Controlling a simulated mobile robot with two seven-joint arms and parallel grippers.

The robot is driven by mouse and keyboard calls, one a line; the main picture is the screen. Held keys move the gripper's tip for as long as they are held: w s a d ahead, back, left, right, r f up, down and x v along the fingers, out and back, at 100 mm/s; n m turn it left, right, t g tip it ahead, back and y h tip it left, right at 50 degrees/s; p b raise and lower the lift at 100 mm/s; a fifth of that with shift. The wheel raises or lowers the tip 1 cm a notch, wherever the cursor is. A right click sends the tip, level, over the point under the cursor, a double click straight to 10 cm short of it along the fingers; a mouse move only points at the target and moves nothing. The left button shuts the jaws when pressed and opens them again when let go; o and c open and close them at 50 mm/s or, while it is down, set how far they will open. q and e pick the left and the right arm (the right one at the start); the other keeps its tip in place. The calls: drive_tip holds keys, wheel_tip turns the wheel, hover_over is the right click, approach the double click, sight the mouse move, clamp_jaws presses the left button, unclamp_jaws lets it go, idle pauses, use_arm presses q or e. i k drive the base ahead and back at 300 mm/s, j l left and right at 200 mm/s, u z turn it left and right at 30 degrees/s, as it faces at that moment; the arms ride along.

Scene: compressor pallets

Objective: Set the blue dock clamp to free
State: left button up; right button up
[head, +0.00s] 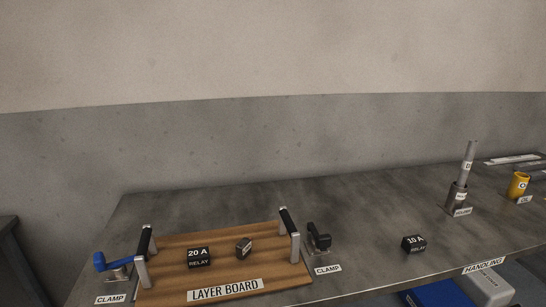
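The blue dock clamp (112,263) sits at the left end of the wooden layer board (180,283), on a small grey base with a CLAMP label (110,299) in front of it. Its blue handle lies low and runs sideways, with a knob at its left end. Its right end is close to the board's left handle (145,255); I cannot tell if they touch. A black clamp (319,238) stands at the board's right end beside another CLAMP label (328,269). Neither of my grippers shows in the head view.
On the board lie a 20 A relay (198,257) and another dark block (244,247). A 10 A relay (413,243) lies on the grey table (370,220). A holder with an upright rod (458,198) and a yellow cup (518,186) stand right.

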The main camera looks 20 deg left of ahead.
sight(100, 264)
drive_tip(key=u, duration=1.7)
